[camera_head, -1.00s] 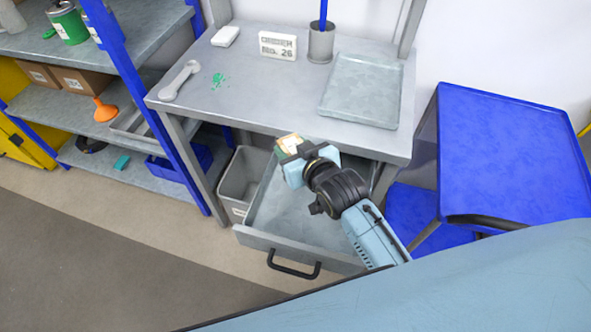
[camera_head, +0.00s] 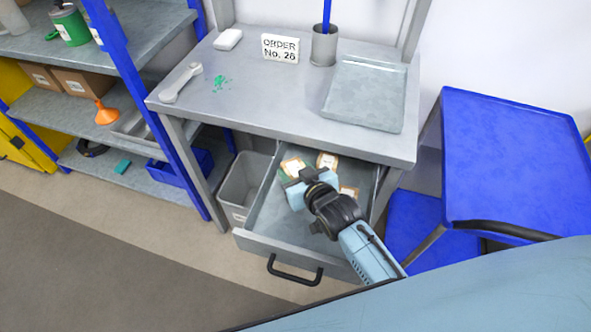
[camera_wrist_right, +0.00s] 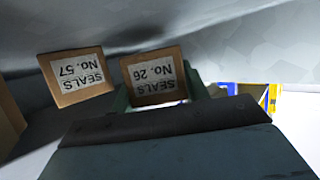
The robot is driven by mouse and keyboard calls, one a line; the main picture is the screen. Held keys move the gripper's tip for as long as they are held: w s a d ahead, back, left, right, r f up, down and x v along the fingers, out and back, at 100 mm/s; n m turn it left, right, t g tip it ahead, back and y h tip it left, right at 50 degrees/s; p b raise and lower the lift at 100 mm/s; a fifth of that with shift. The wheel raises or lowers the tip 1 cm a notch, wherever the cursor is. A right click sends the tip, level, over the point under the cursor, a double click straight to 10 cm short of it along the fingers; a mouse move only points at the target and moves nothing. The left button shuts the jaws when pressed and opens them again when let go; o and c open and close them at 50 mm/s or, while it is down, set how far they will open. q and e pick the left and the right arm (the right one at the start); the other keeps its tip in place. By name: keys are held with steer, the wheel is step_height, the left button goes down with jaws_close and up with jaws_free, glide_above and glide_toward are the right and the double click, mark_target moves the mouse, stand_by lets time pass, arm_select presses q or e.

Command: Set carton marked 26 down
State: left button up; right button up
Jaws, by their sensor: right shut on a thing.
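The carton marked 26 (camera_head: 291,167) is a small brown box with a white label. Its label reads "SEALS No. 26", upside down, in the right wrist view (camera_wrist_right: 152,76). My right gripper (camera_head: 294,178) is shut on it, inside the open drawer (camera_head: 268,225) under the bench. The gripper's fingers (camera_wrist_right: 160,100) show on both sides of the carton in the wrist view. I cannot tell whether the carton's base touches the drawer floor. A carton marked 57 (camera_wrist_right: 76,78) stands beside it with a small gap. My left gripper is not in view.
Other cartons (camera_head: 327,161) (camera_head: 349,191) lie in the drawer to the right. A grey bin (camera_head: 243,188) stands left of the drawer; a blue cart (camera_head: 520,160) stands at right.

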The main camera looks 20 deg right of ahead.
steer(key=shift+s+f, duration=0.2)
steer(key=shift+f, duration=0.3)
steer(key=o, duration=1)
steer(key=shift+s+f, duration=0.1)
steer(key=shift+f, duration=0.05)
steer(key=shift+a+r, duration=0.1)
steer(key=shift+r, duration=0.45)
steer(key=v, duration=0.3)
steer(key=p+v, duration=0.1)
steer(key=v, duration=0.3)
steer(key=shift+r, duration=0.4)
